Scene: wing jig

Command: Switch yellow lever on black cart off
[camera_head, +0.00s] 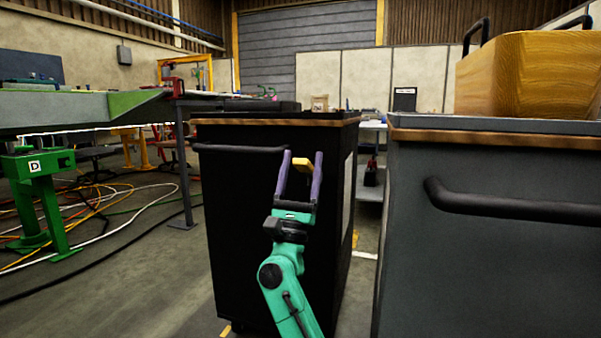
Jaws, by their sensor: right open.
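The black cart (245,220) stands in the middle, with a brown wooden rim along its top and a black bar handle (240,148) on its front face. The yellow lever (302,164) is a small piece at the upper right of that face. My right gripper (301,160) is open in front of the cart, its two purple fingers pointing up on either side of the lever. I cannot tell whether a finger touches it. The lever's base is hidden or too small to make out. My left gripper is not in view.
A grey cart (480,250) with a black handle (500,207) stands close on the right, bearing a wooden box (530,75). A green-legged stand (45,190) and loose cables (100,215) are at the left. Some floor is free left of the black cart.

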